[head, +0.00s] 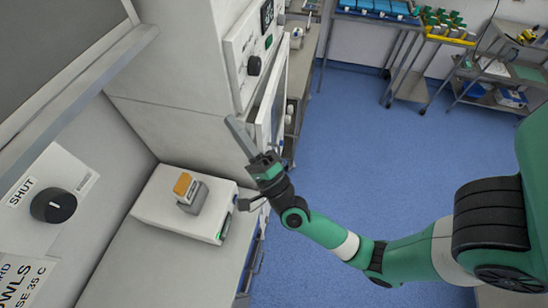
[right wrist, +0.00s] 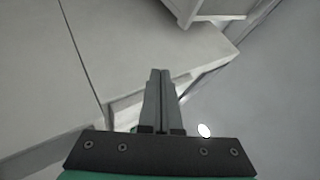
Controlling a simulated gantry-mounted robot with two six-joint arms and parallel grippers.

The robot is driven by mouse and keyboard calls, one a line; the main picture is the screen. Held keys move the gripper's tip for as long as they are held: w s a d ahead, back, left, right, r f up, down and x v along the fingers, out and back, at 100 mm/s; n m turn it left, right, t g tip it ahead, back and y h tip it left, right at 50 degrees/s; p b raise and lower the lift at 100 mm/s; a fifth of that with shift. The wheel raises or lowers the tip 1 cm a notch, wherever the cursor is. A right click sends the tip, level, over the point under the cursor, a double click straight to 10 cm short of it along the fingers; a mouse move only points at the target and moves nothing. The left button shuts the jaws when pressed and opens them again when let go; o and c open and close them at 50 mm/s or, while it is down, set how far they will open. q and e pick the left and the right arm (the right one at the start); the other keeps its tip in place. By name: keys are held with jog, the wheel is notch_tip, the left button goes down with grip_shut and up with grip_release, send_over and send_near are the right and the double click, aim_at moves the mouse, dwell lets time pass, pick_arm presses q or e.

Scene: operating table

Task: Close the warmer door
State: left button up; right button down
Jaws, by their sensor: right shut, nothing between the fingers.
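A white cabinet (head: 170,75) with a control panel (head: 250,55) and black knob stands at upper centre in the head view. A white-framed door with a dark pane (head: 270,108), apparently the warmer door, shows nearly edge-on at its right side. I cannot tell how far it stands open. My right gripper (head: 234,125) is shut and empty, its grey fingers just left of the door's lower part in the picture. Contact is unclear. In the right wrist view the shut fingers (right wrist: 160,75) point toward pale panels. My left gripper is not in view.
A white box (head: 160,205) with an orange-topped grey block (head: 190,190) sits on the counter below the cabinet. A panel with a "SHUT" label and black knob (head: 53,205) is at left. Trolleys (head: 410,85) stand at the back. The blue floor (head: 400,150) is open.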

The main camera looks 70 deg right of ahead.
jog(key=s+d+f+g+b, duration=0.1)
jog(key=s+f+g, duration=0.2)
jog(key=s+f, duration=0.5)
jog(key=s+d+f+g+b, duration=0.15)
jog(key=s+f, duration=0.25)
jog(key=f, duration=0.7)
jog(key=s+d+f+g, duration=0.1)
jog(key=s+f+g, duration=0.2)
jog(key=s+f, duration=0.5)
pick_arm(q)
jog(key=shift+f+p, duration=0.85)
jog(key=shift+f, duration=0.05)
pick_arm(e)
jog(key=w+d, duration=0.2)
jog(key=w, duration=0.5)
jog(key=w+d+f, duration=0.1)
jog(key=w+d, duration=0.2)
jog(key=w, duration=0.5)
jog(key=shift+d+f+m, duration=0.2)
jog(key=shift+m, duration=0.2)
jog(key=shift+g, duration=0.25)
